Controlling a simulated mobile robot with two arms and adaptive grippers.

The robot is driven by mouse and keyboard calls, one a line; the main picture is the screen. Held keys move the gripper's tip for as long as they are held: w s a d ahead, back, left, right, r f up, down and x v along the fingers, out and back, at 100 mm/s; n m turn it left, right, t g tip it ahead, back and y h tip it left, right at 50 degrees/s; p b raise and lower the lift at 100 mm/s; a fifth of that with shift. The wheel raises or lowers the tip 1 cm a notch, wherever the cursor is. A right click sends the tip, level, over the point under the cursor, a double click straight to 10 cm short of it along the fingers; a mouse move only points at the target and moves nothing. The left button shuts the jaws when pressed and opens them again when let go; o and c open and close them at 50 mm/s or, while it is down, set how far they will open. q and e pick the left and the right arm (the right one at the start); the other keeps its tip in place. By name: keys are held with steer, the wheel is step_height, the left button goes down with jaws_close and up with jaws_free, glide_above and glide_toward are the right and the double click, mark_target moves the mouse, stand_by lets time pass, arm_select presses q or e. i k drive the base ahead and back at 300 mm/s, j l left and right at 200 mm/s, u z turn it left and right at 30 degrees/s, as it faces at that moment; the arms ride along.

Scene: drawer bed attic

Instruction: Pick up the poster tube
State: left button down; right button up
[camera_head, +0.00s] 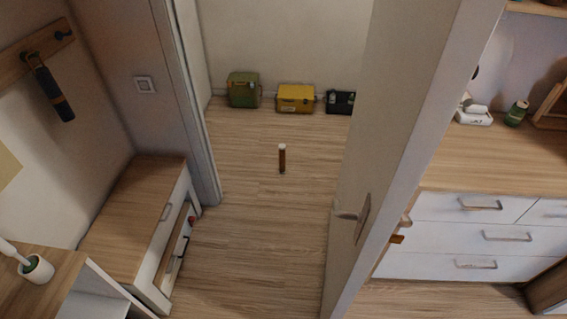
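A slim brown cylinder with a white top, which looks like the poster tube (282,160), stands upright on the wooden floor beyond the open doorway. It is small in the view and stands apart from everything around it. Neither of my grippers is in view.
An open white door (385,130) stands right of the passage, its handle (352,215) facing it. A low wooden-topped cabinet (135,215) is on the left. Green (244,90), yellow (295,98) and black (340,102) boxes line the back wall. Floor (265,235) between is clear.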

mark_target(282, 146)
steer(key=i+j+z, duration=0.15)
steer(key=i+j, duration=0.55)
